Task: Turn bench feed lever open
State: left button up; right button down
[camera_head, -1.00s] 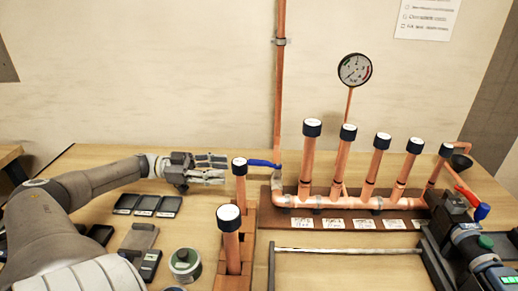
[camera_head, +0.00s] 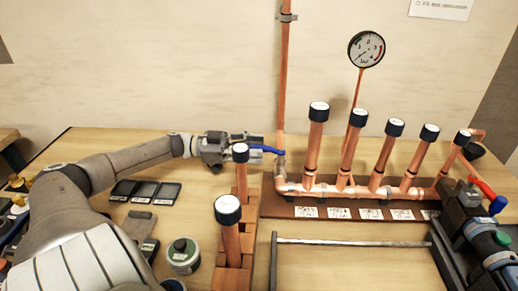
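The blue feed lever (camera_head: 268,149) sits on a valve at the left end of the copper manifold (camera_head: 330,189), by the foot of the vertical copper pipe (camera_head: 284,80). The lever points left from the valve. My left gripper (camera_head: 251,142) reaches in from the left, with its fingers at the lever's free end. A capped pipe stub in front hides part of the fingers, so I cannot tell whether they are open or shut on the lever.
Two capped copper stubs (camera_head: 229,225) stand in a wooden rack just in front of my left gripper. A pressure gauge (camera_head: 366,50) rises behind the manifold. Black trays (camera_head: 145,192) and a round tin (camera_head: 183,256) lie left. A red-handled valve (camera_head: 481,187) is right.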

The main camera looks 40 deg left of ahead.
pick_arm(q)
jog(key=shift+x, duration=0.9)
jog(key=shift+s, duration=0.1)
grip_shut()
